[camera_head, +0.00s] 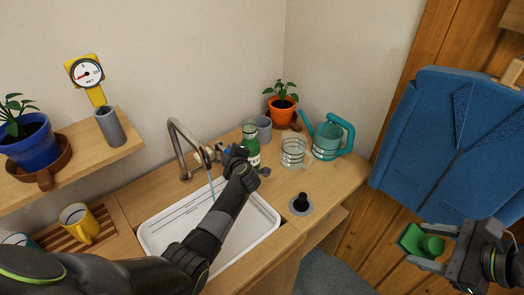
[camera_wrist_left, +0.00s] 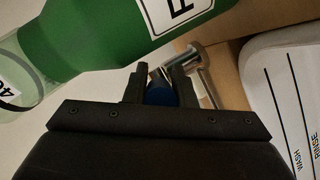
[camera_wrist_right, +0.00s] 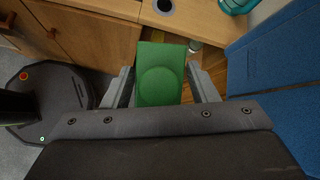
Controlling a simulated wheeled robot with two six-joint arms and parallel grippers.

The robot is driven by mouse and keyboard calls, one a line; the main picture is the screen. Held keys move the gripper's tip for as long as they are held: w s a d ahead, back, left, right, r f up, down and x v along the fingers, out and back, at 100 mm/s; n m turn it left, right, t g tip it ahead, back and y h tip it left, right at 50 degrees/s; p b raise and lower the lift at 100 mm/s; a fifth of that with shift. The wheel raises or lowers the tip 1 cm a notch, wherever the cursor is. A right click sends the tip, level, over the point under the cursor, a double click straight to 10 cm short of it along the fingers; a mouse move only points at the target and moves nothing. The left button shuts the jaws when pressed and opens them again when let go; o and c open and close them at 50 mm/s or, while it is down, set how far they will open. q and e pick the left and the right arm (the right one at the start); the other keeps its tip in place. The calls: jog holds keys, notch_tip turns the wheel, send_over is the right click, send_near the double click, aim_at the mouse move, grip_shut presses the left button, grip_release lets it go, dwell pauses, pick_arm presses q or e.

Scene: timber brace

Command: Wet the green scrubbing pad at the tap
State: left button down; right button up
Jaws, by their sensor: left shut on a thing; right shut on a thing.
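The green scrubbing pad (camera_head: 411,238) is held by my right gripper (camera_head: 432,246) at the right of the head view. In the right wrist view the pad (camera_wrist_right: 160,65), with a round raised knob, sits between the two fingers. The tap (camera_head: 181,128) rises behind the white sink (camera_head: 262,219), and a thin bluish stream of water (camera_head: 211,186) falls from it. My left gripper (camera_head: 230,158) is shut on the blue tap handle (camera_wrist_left: 160,94), mostly hidden by the fingers. The pad is well away from the stream.
A green bottle (camera_head: 251,144) stands close by my left gripper. A blue jacket (camera_head: 445,140) hangs above my right gripper. A yellow mug (camera_head: 79,223) stands at left.

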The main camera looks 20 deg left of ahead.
pick_arm(q)
jog(key=c, duration=1.2)
grip_release()
jog(key=p+v, duration=0.1)
jog(key=v, duration=1.1)
